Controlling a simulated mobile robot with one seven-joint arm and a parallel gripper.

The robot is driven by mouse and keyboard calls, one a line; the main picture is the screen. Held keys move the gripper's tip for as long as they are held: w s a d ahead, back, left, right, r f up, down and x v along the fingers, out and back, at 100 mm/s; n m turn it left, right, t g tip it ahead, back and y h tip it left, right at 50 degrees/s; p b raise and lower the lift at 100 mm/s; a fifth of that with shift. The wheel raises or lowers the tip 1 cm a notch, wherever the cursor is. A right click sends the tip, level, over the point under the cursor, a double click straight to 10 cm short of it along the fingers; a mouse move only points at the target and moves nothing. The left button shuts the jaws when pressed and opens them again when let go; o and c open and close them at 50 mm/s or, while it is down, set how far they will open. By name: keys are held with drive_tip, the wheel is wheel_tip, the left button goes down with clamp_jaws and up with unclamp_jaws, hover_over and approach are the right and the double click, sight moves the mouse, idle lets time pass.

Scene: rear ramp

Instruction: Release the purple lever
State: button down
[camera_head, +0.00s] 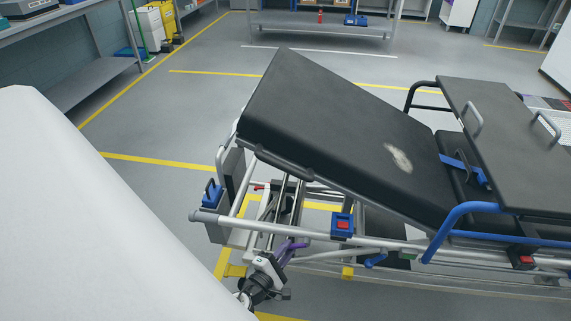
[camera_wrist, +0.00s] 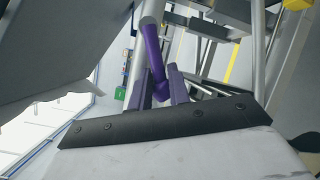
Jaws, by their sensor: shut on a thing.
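The purple lever (camera_head: 291,248) is under the left end of the stretcher (camera_head: 330,120), beside its metal tubes. In the wrist view, the purple lever (camera_wrist: 154,58) hangs from a grey tube, with its knobbed end between my two fingers. My gripper (camera_head: 280,260) reaches it from below in the head view. In the wrist view, my gripper (camera_wrist: 161,88) is shut on the lever's lower end. The exact finger contact is partly hidden by the dark plate in front.
The stretcher's padded backrest is tilted, with rails and tubes close around my gripper. A red-and-blue catch (camera_head: 342,225) and a yellow block (camera_head: 347,272) are to the right. A workbench (camera_head: 80,30) stands at upper left. Open floor (camera_head: 190,110) lies beyond.

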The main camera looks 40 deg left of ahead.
drive_tip(key=shift+s+a+r, duration=0.1)
drive_tip(key=shift+a, duration=0.1)
drive_tip(key=shift+s+a+r+m+g+y+p, duration=0.15)
drive_tip(key=shift+r+m+g+y+p, duration=0.35)
drive_tip(key=shift+r+m+g, duration=0.7)
drive_tip(key=shift+a+r+m+g+y+p, duration=0.3)
drive_tip(key=shift+r+m+p, duration=0.5)
drive_tip(key=shift+m, duration=0.8)
drive_tip(key=shift+d+r, duration=0.1)
drive_tip(key=shift+r, duration=0.05)
drive_tip(key=c, duration=1.3)
unclamp_jaws()
drive_tip(key=shift+d, duration=0.1)
